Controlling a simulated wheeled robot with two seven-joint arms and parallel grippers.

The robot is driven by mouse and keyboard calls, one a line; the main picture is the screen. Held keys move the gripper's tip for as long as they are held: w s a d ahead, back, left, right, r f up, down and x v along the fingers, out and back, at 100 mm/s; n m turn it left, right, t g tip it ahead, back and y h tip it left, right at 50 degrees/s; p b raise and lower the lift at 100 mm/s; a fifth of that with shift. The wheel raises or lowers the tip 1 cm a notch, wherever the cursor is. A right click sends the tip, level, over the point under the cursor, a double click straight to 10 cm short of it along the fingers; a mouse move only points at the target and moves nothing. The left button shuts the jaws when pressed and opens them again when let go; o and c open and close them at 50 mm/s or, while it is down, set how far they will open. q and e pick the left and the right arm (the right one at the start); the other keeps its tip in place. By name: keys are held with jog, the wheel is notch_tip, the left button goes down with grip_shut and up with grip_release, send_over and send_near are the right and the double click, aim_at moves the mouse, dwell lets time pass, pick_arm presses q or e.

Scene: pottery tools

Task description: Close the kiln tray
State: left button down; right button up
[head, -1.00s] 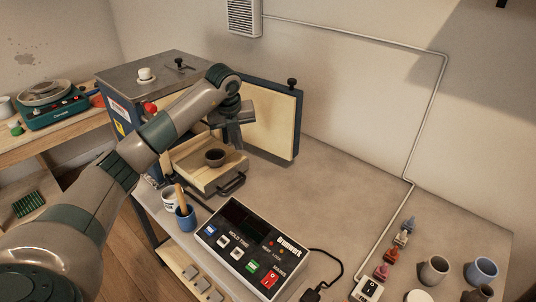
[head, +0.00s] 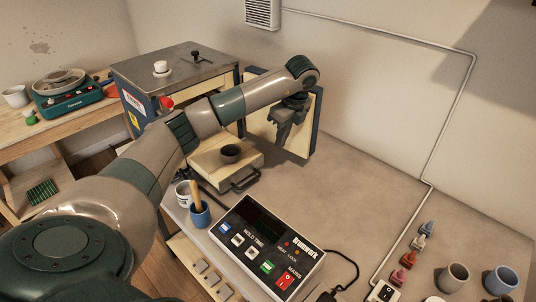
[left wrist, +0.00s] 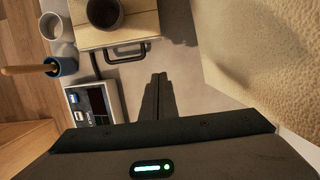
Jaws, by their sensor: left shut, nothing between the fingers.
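The kiln (head: 175,75) stands at the back left with its door (head: 265,132) swung open. The pale kiln tray (head: 222,172) sticks out of the front, carrying a dark bowl (head: 231,153). Its dark handle (head: 245,180) is on the tray's front; the tray (left wrist: 135,30), bowl (left wrist: 104,12) and handle (left wrist: 125,55) also show in the left wrist view. My left gripper (head: 279,143) is shut and empty, to the right of the tray and in front of the open door, apart from the handle. In the left wrist view its fingertips (left wrist: 159,76) are together. My right gripper is not in view.
A control box (head: 267,245) sits in front of the tray. A blue cup with a wooden-handled tool (head: 200,212) and a white pot (head: 184,193) stand left of it. Small bottles (head: 418,243) and cups (head: 453,277) are at the right. The middle right bench is clear.

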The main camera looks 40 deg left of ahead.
aim_at(237, 140)
pick_arm(q)
jog(key=a+f+p, duration=0.6)
jog(key=f, duration=0.3)
jog(key=shift+w+a+f+p, duration=0.25)
jog(key=shift+w+f+p, duration=0.05)
jog(key=shift+f+p, duration=0.1)
dwell(0.4)
jog(key=a+b, duration=0.3)
jog(key=a, duration=0.1)
jog(key=a+b, duration=0.3)
jog(key=a, duration=0.2)
jog(key=w+a+b, duration=0.1)
jog(key=a+b, duration=0.2)
jog(key=a, duration=0.2)
jog(key=shift+w, duration=0.1)
jog(key=shift+a, duration=0.2)
jog(key=shift+r, duration=0.1)
